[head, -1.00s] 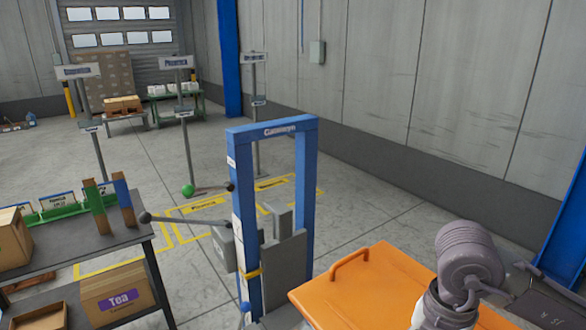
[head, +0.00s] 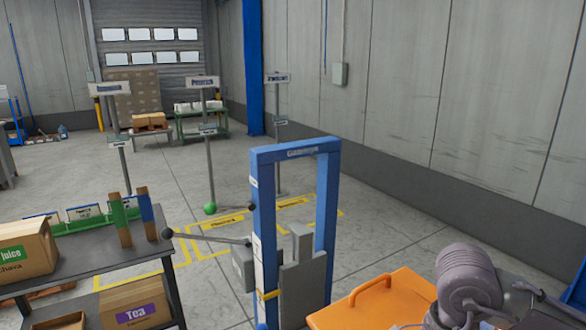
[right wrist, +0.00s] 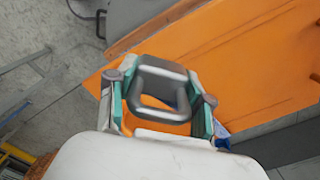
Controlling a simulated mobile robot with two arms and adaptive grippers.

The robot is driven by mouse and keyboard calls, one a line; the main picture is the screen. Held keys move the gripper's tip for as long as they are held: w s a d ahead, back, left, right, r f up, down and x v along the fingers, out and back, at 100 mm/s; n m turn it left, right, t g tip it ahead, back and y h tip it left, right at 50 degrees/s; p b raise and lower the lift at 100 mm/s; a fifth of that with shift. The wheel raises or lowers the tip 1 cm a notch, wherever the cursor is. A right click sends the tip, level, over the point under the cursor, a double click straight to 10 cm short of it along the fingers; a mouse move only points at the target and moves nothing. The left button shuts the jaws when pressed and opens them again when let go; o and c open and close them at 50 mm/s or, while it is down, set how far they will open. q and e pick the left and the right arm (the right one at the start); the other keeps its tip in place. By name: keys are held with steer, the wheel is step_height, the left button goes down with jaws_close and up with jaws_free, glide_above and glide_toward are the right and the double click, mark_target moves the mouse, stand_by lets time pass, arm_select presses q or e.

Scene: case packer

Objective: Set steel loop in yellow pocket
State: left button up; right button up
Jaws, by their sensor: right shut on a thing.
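The steel loop (right wrist: 162,72) is a grey rounded frame in the right wrist view. My right gripper (right wrist: 160,89), with teal finger pads, is shut on it, one finger at each side. I cannot pick out a yellow pocket for certain in either view. My left gripper is not in view.
An orange panel (head: 385,305) with a handle lies beside my right arm and behind the loop in the wrist view (right wrist: 245,65). A blue upright frame (head: 328,220) with levers stands left of it. A dark table (head: 95,255) with boxes is farther left. Open floor lies beyond.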

steer(key=n, duration=0.4)
steer(key=shift+w+a, duration=0.2)
steer(key=n, duration=0.7)
steer(key=shift+w+a, duration=0.3)
steer(key=s+f+n, duration=0.3)
steer(key=f+n, duration=0.2)
steer(key=n, duration=0.5)
steer(key=shift+s+a, duration=0.15)
steer(key=shift+a, duration=0.15)
steer(key=shift+f, duration=0.1)
